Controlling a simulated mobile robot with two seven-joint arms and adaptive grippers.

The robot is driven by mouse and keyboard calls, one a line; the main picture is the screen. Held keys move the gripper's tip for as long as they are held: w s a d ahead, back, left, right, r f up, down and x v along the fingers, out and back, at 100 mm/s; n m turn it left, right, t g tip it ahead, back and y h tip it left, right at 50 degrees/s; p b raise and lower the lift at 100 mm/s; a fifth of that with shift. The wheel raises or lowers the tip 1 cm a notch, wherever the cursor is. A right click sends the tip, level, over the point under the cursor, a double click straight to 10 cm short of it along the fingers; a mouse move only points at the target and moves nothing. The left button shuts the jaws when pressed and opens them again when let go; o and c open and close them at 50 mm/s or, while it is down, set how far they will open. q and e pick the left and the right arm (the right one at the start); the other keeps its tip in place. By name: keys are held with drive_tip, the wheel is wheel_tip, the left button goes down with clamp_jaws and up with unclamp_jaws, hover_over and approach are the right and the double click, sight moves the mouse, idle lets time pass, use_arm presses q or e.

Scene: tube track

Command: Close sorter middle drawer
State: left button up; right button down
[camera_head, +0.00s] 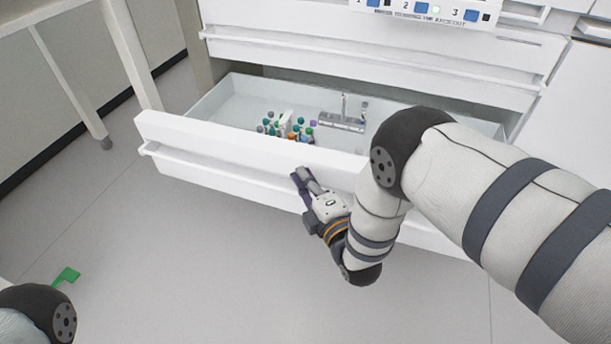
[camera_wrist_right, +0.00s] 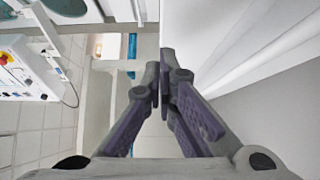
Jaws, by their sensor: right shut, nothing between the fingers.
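A white sorter drawer (camera_head: 250,176) is pulled well out, below a shut drawer front (camera_head: 375,62). I cannot tell from its marking whether it is the middle one. A rail handle runs along its front. My right gripper (camera_head: 301,180) is shut and empty, close against the outside of the drawer front near its middle; I cannot tell whether it touches. In the right wrist view its fingertips (camera_wrist_right: 165,85) are together, with a white panel (camera_wrist_right: 235,45) just to the right. My left gripper is out of view.
Inside the drawer are several colour-capped tubes (camera_head: 290,127) and a metal rack (camera_head: 342,120). A panel with numbered buttons (camera_head: 425,10) is above. A white table leg (camera_head: 130,52) stands left. A green piece (camera_head: 66,277) is at lower left. Floor before the drawer is clear.

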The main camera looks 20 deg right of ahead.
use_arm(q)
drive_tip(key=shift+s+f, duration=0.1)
use_arm(e)
drive_tip(key=shift+w+d, duration=0.35)
drive_tip(key=shift+w, duration=0.1)
